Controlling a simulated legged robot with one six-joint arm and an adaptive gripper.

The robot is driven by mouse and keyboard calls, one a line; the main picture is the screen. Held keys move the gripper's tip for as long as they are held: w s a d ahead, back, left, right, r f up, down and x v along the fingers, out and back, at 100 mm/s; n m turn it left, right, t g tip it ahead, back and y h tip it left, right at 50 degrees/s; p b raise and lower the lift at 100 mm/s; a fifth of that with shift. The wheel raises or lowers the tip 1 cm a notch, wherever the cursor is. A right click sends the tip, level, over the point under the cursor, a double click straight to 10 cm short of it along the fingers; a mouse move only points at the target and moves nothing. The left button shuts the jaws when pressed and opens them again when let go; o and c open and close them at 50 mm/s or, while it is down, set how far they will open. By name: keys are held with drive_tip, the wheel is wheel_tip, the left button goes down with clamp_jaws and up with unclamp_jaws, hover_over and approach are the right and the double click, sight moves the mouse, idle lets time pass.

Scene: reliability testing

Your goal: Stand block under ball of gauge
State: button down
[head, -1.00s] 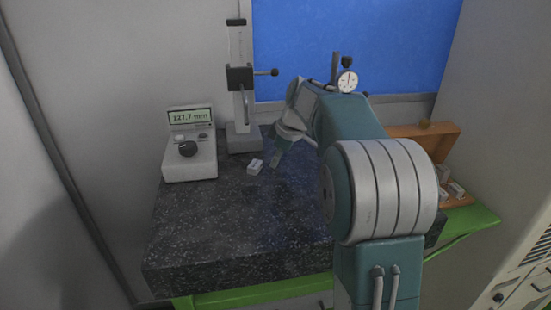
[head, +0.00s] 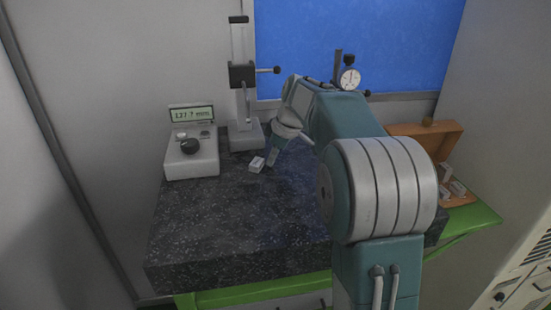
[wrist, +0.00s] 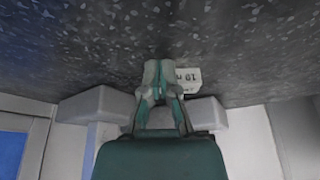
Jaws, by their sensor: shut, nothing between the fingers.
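A small white block (head: 256,164) lies on the dark granite plate in front of the gauge stand. In the wrist view the block (wrist: 190,80) shows dark markings that read like "10" and is partly behind my fingers. The gauge (head: 240,80) is a tall pale column on a grey foot, with a dark carriage and a thin rod below it; its ball is too small to make out. My gripper (head: 271,161) is low over the plate, just right of the block. In the wrist view my gripper (wrist: 162,68) is shut and empty; contact with the block cannot be told.
A readout box (head: 191,157) with a green display and dark knob stands left of the gauge. A dial gauge (head: 349,79) stands behind my arm. An open wooden case (head: 425,135) with several pale blocks sits at the right. The granite plate's (head: 225,240) front is clear.

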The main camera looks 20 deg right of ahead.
sight(264, 161)
drive_tip(key=shift+w+a, duration=0.2)
drive_tip(key=shift+a, duration=0.85)
drive_tip(key=shift+w+d+v, duration=0.1)
drive_tip(key=shift+d+v, duration=0.05)
drive_tip(key=shift+v, duration=0.6)
drive_tip(key=shift+w+d+v, duration=0.1)
drive_tip(key=shift+d+v, duration=0.05)
drive_tip(key=shift+v, duration=0.6)
drive_tip(key=shift+w+d+v, duration=0.1)
drive_tip(key=shift+d+v, duration=0.05)
drive_tip(key=shift+v, duration=0.6)
drive_tip(key=shift+a, duration=0.1)
